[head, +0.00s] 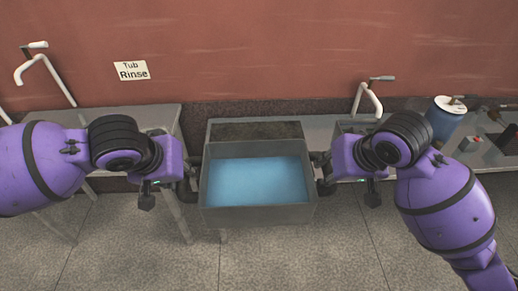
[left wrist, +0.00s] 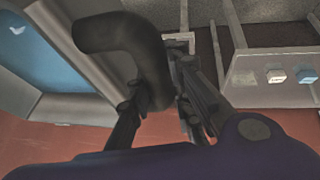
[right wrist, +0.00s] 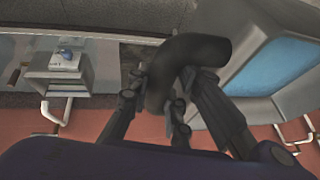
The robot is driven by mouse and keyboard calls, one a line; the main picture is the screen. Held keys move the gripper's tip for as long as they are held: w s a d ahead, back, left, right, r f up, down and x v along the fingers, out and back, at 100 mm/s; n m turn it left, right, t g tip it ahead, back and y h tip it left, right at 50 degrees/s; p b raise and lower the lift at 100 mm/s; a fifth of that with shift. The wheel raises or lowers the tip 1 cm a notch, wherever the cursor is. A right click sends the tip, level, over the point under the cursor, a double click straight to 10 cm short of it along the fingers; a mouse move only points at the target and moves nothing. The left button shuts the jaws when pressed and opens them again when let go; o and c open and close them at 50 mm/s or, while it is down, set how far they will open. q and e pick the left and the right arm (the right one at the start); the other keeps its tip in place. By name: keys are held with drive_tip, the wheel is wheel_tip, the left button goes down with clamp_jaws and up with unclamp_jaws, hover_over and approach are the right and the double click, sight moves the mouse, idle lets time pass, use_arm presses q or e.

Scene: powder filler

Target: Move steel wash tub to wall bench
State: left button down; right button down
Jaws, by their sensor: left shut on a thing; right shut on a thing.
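The steel wash tub (head: 258,215) is a grey rectangular basin with blue liquid or a blue floor inside, in the middle of the head view. It looks level. My left gripper (head: 185,188) is shut on the tub's left handle, a dark curved bar that shows in the left wrist view (left wrist: 135,40). My right gripper (head: 328,180) is shut on the right handle, which shows in the right wrist view (right wrist: 190,60). The wall bench (head: 228,120) runs along the wall behind the tub; whether the tub touches it I cannot tell.
A sign reading "Tub Rinse" (head: 131,70) is on the red wall. Bent taps stand at the left (head: 45,70) and right (head: 370,98). A blue container (head: 445,118) stands on the right counter. Tiled floor (head: 300,255) lies open in front.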

use_arm(q)
drive_tip(key=shift+d+r, duration=0.15)
drive_tip(key=shift+r, duration=0.1)
use_arm(e)
drive_tip(key=shift+w+r, duration=0.1)
drive_tip(key=shift+r, duration=0.2)
use_arm(q)
drive_tip(key=shift+w+f, duration=0.1)
use_arm(e)
drive_tip(key=shift+f, duration=0.1)
